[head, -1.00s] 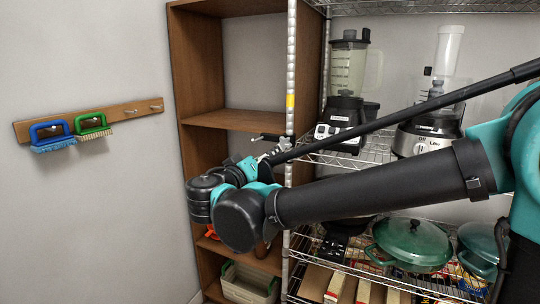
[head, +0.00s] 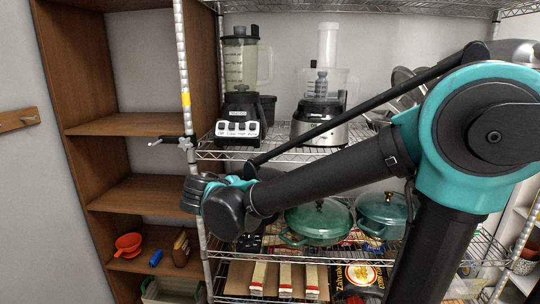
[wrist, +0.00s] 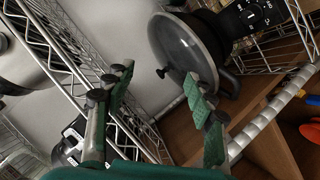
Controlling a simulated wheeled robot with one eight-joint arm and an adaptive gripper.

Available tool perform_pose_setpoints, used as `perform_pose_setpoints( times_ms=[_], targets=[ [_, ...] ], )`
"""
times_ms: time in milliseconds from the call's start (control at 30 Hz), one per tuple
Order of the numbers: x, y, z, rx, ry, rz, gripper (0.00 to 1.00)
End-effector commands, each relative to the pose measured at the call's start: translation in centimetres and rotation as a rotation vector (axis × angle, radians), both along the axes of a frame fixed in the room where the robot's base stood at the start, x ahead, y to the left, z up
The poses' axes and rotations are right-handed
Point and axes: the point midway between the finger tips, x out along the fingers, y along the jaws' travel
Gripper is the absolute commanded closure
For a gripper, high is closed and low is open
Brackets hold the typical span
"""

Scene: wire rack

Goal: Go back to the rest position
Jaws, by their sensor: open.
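My gripper (wrist: 158,76) is open in the wrist view, with its two green-padded fingers spread and nothing between them. In the head view my arm reaches from the right across the front of the wire rack (head: 184,75). Its wrist end is near the rack's left post, in front of the lower shelves. The gripper fingers are hidden there behind the wrist.
A blender (head: 240,75) and a food processor (head: 322,100) stand on the middle rack shelf. Green lidded pots (head: 318,222) sit below, behind my arm. A wooden shelf unit (head: 125,124) stands left, with an orange funnel-like item (head: 128,243).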

Motion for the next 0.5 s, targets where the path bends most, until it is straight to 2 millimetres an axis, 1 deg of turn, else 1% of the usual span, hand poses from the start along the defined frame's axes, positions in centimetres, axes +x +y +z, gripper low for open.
perform_pose_setpoints(
  times_ms=[33,133,200,267,300,400,500],
  targets=[
    [0.4,-2.9,-1.5,0.008,0.049,-0.035,0.45],
    [0.3,-7.5,-4.7,0.032,0.155,-0.083,0.45],
    [-0.2,-10.4,-6.7,0.056,0.223,-0.112,0.45],
    [-0.8,-12.8,-8.5,0.083,0.278,-0.135,0.45],
    [-1.3,-14.3,-9.6,0.103,0.314,-0.150,0.45],
    [-2.8,-17.6,-12.2,0.160,0.394,-0.180,0.45],
    [-4.7,-20.4,-14.7,0.229,0.464,-0.208,0.45]
  ],
)
